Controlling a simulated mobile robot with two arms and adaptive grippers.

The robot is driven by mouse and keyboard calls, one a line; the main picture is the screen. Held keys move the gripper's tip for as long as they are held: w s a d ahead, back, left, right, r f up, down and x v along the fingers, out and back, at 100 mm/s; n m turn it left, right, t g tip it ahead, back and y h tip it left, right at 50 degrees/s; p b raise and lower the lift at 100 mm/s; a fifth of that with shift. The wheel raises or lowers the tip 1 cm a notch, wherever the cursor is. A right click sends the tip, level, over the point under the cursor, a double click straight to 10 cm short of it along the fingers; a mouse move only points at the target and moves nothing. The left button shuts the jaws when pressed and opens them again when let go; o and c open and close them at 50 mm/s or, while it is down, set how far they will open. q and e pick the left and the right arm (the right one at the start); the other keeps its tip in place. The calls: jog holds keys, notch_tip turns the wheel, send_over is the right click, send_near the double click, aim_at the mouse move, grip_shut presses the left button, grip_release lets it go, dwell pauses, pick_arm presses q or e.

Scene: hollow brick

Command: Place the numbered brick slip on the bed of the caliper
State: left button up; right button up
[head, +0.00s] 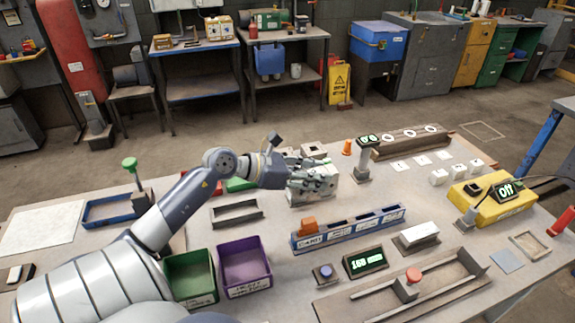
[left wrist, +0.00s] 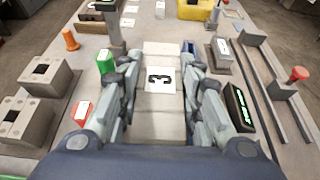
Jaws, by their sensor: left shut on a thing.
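My left gripper (head: 312,178) is shut on a pale block, the numbered brick slip (head: 322,194), near the middle of the table. In the left wrist view the slip (left wrist: 160,105) lies between the fingers (left wrist: 162,95), with a dark 3 on a white label facing the camera. Whether it touches the table is unclear. The caliper bed (head: 440,291) is a long grey channel at the front right, with a red-knobbed slider (head: 412,279). A display beside it (head: 366,262) shows a green reading in mm. My right gripper is not in view.
A blue slotted rack (head: 345,232) with an orange piece lies between slip and caliper. A grey block with a white top (head: 416,238) stands behind the caliper. Green (head: 190,277) and purple (head: 244,266) bins stand at the left front. A yellow unit (head: 490,207) is at right.

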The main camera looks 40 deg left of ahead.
aim_at(312, 207)
pick_arm(q)
jog(key=shift+f, duration=0.6)
jog(key=shift+s+d+f, duration=0.1)
jog(key=shift+d+f, duration=0.1)
jog(key=shift+f, duration=0.95)
notch_tip(312, 207, down, 4)
jog(key=shift+a+r, duration=0.1)
jog(key=shift+r, duration=0.05)
notch_tip(312, 207, down, 3)
jog(key=shift+f+p, duration=0.1)
jog(key=shift+p, duration=0.2)
jog(key=shift+f, duration=0.45)
jog(key=o, duration=1.3)
jog(key=shift+c, duration=0.2)
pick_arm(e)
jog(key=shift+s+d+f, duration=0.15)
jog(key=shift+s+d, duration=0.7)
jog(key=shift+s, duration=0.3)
